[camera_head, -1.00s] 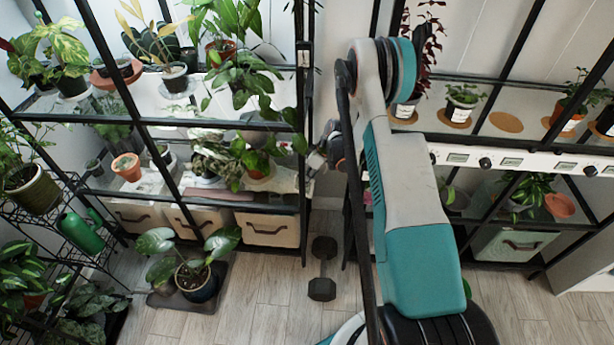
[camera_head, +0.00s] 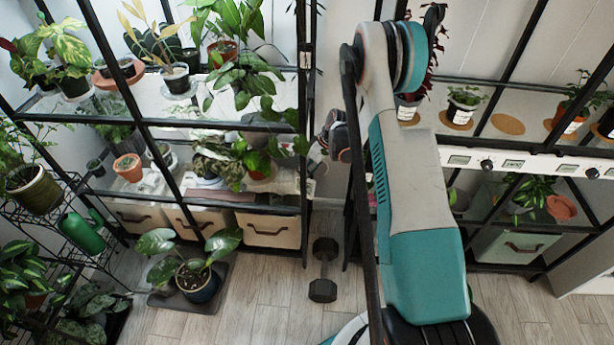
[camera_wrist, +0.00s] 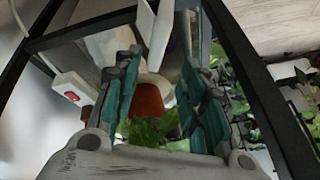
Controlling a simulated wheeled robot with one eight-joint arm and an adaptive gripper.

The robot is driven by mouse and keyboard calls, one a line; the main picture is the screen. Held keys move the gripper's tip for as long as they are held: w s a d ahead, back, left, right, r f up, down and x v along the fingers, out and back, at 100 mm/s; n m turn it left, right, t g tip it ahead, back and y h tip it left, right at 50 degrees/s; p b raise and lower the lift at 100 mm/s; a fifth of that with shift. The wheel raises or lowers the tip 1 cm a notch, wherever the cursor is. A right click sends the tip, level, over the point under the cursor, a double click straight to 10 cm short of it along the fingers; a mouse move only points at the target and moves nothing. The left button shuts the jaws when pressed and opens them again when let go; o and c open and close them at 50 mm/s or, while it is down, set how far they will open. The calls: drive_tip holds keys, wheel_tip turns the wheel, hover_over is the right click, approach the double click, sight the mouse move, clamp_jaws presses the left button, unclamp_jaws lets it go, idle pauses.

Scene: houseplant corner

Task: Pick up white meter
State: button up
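In the wrist view my gripper (camera_wrist: 160,62) is open, its two teal-and-grey fingers apart. A long white piece (camera_wrist: 158,38) shows at the top, between and beyond the fingertips; it may be the white meter, but I cannot tell for sure. No contact with the fingers can be made out.
A terracotta pot (camera_wrist: 147,98) and leaves lie beyond the fingers. A white power strip (camera_wrist: 72,88) with a red switch is at left. Black shelf posts (camera_wrist: 262,85) are close by. A dumbbell (camera_head: 323,270) and a potted plant (camera_head: 195,280) stand on the floor.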

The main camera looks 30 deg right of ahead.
wheel_tip(320, 180, up, 6)
drive_tip(key=shift+f, duration=0.1)
idle(0.4)
drive_tip(key=shift+c, duration=0.2)
